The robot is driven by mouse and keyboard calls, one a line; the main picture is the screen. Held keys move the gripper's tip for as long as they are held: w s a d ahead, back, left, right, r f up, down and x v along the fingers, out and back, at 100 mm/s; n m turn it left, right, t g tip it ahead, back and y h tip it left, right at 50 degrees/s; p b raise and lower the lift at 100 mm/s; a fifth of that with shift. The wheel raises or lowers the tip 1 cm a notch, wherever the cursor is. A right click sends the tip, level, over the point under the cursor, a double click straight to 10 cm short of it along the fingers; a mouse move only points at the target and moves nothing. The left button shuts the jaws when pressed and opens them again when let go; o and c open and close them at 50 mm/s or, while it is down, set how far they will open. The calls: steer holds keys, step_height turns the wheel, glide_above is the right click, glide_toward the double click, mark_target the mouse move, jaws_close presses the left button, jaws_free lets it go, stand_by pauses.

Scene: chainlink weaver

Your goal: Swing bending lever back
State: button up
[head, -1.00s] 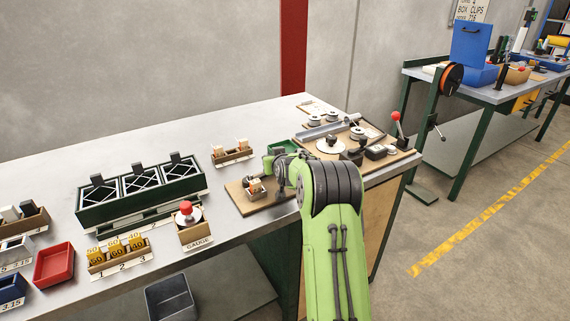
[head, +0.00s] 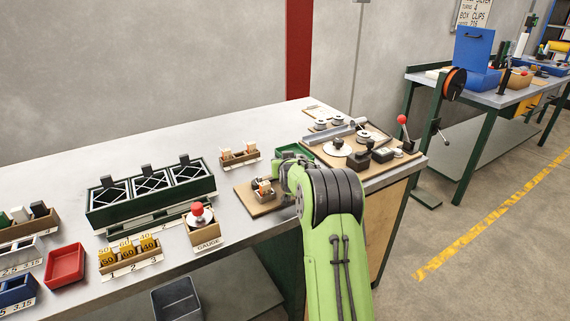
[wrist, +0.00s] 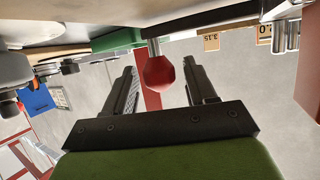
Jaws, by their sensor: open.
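A red ball knob on a short metal stem (wrist: 154,47), apparently the bending lever's handle, shows in the wrist view. The knob (wrist: 160,73) is in the gap between the fingertips of my gripper (wrist: 159,68), with space visible on both sides. My gripper is open and holds nothing. The wrist view is upside down, with the bench at the top. In the head view my green arm hides the gripper and this knob. A small wooden board with a fixture (head: 263,188) shows just left of my wrist; the lever's base is not clear.
A green tray (head: 293,151) lies behind my wrist. A larger board with rollers and discs (head: 345,160) is to the right, near another red-knobbed lever (head: 403,119). A red-knobbed gauge (head: 197,211) stands left. Bare bench (head: 235,125) lies behind.

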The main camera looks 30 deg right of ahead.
steer(key=p+v, duration=0.1)
steer(key=v, duration=1.4)
steer(key=shift+s+r, duration=0.2)
steer(key=shift+s, duration=0.1)
steer(key=shift+a, duration=0.15)
steer(key=s+a+r+n+g+y, duration=0.1)
steer(key=s+a+r+y, duration=0.1)
steer(key=s+a, duration=0.5)
steer(key=s+a+r+n+g+y, duration=0.2)
steer(key=s+a, duration=0.3)
steer(key=a, duration=0.3)
steer(key=s+a+f+n+g+y, duration=0.15)
steer(key=s+a, duration=0.25)
steer(key=s, duration=0.5)
steer(key=s+a+f+n+g+y, duration=0.15)
steer(key=s+a, duration=0.25)
steer(key=s, duration=0.6)
step_height(320, 180, up, 12)
steer(key=w+h+p, duration=0.1)
steer(key=p, duration=1.2)
steer(key=shift+d+r+m+g, duration=0.2)
steer(key=shift+m+g, duration=0.1)
steer(key=shift+m, duration=0.1)
